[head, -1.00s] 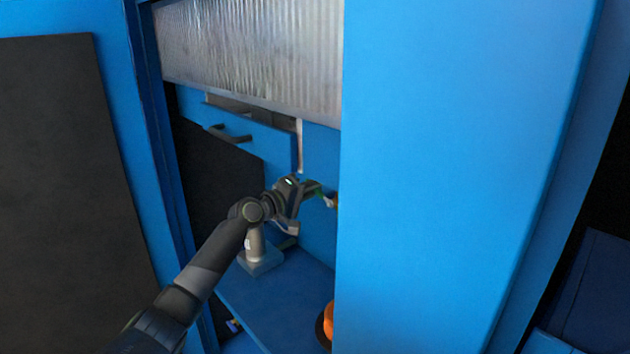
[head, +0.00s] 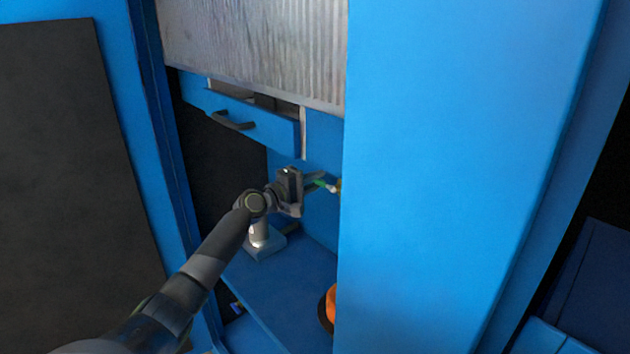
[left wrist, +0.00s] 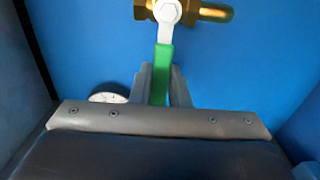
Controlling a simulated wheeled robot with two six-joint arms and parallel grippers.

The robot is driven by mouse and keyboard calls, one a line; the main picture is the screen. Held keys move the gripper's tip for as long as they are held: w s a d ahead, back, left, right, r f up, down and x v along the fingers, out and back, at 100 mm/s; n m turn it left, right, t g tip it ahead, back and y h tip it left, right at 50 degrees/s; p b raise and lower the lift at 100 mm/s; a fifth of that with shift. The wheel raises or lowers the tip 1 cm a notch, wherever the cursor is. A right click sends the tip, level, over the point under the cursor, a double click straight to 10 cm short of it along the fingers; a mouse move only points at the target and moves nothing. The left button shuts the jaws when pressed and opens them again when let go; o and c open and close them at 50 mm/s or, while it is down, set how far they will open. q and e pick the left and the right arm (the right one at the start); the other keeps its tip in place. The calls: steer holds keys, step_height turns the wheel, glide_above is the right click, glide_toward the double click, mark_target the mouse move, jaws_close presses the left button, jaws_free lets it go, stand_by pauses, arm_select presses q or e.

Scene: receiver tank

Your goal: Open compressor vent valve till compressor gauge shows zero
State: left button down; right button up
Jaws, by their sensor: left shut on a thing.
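The vent valve is a brass fitting (left wrist: 215,12) with a white lever and a green grip (left wrist: 164,72), seen at the top of the left wrist view. The lever runs from the brass body down toward my gripper. My left gripper (left wrist: 161,84) is shut on the green grip, with one finger on each side of it. In the head view my left gripper (head: 316,181) reaches into the blue cabinet, and the brass body is mostly behind the panel. A white round gauge (left wrist: 108,97) is partly hidden behind my gripper; its reading cannot be made out. My right gripper is not in view.
A large blue panel (head: 450,150) stands just right of my gripper. A blue drawer (head: 262,130) with a dark handle is above my arm. A grey post on a square base (head: 264,247) and an orange object (head: 330,305) are on the blue floor below.

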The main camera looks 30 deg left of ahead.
arm_select(q)
steer(key=shift+f, duration=0.15)
steer(key=c, duration=1.4)
jaws_free()
